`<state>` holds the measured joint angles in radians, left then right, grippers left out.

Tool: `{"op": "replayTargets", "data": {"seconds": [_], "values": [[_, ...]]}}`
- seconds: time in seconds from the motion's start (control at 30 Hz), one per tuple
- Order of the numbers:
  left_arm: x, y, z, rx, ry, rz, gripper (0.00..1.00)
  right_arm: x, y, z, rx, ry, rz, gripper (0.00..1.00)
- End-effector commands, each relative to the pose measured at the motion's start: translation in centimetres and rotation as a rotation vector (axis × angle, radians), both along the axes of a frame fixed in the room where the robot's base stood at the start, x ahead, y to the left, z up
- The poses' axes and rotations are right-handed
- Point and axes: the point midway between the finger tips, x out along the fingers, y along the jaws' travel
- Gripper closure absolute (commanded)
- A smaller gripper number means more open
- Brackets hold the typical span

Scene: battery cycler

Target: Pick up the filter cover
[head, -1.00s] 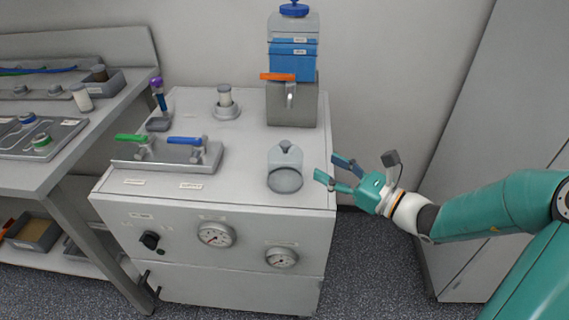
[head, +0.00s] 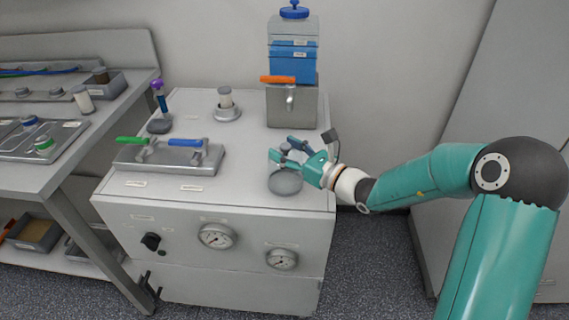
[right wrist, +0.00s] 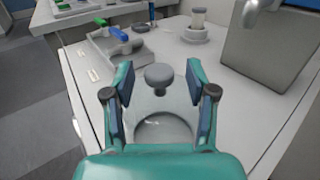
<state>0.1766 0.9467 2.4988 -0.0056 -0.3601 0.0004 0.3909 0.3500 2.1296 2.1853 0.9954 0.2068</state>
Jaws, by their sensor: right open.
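The gripper hides part of the cover in the head view. My left gripper is not in view.
A grey box with an orange-handled tap (head: 292,104) and blue tank (head: 294,62) stands behind the cover. A valve tray (head: 165,157) with green and blue levers lies to its left. A white cylinder on a round base (head: 226,105) stands further back.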

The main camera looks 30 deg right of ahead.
Motion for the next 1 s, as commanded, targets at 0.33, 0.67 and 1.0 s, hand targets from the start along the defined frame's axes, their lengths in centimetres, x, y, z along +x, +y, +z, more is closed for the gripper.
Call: {"op": "replayTargets", "data": {"seconds": [0.33, 0.67, 1.0], "values": [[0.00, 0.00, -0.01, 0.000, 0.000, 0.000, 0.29, 0.01, -0.03, 0.00, 0.000, 0.000, -0.001, 0.66], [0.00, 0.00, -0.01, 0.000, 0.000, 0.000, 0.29, 0.00, -0.05, 0.04, 0.000, -0.001, -0.001, 1.00], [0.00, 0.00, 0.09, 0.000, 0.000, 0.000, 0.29, 0.01, -0.06, 0.70, -0.001, -0.004, -0.001, 1.00]]}}
